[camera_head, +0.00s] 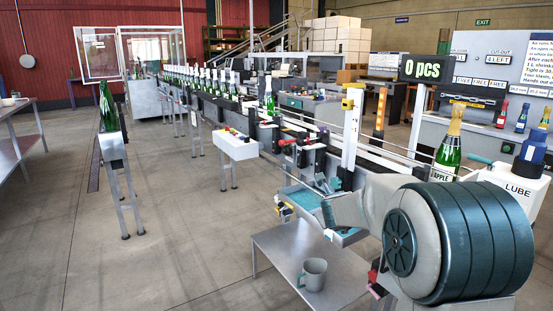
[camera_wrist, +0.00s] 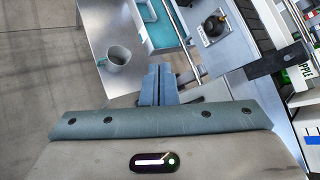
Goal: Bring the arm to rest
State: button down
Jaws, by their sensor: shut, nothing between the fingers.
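My arm fills the right front of the head view, with its large teal-banded joint in front of the line. My gripper (camera_wrist: 158,84) shows in the wrist view with its two blue-grey fingers together and nothing between them. The fingers are over the area beside the low metal shelf (camera_head: 275,248), which also shows in the wrist view (camera_wrist: 97,28). The grey mug (camera_head: 313,273) stands upright on that shelf. In the wrist view the mug (camera_wrist: 117,58) is left of the fingers, apart from them.
A blue-lined tray (camera_head: 303,198) is above the shelf. A gold-topped green bottle (camera_head: 449,150) stands close behind my arm, near the white LUBE box (camera_head: 512,185). The conveyor (camera_head: 235,105) carries several bottles into the distance. The floor (camera_head: 170,250) at left front is clear.

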jog(key=s+a+r+n+g+y+p, duration=0.1)
jog(key=s+a+r+n+y+p, duration=0.2)
jog(key=s+n, duration=0.45)
jog(key=s+a+r+n+g+y, duration=0.1)
jog(key=s+a+r+n+y, duration=0.15)
jog(key=s+a+n, duration=0.4)
jog(key=s+d+f+n+g+h+p, duration=0.1)
jog(key=s+d+n+g+p, duration=0.1)
jog(key=s+n, duration=0.6)
jog(key=s+d+f+n+g+h+p, duration=0.1)
jog(key=s+d+n+g, duration=0.3)
jog(key=s, duration=1.2)
jog(key=n+h, duration=0.1)
jog(key=n, duration=0.3)
jog(key=shift+s+d+f+n+g+p, duration=0.3)
jog(key=shift+d+p, duration=0.1)
jog(key=shift+w+a, duration=0.1)
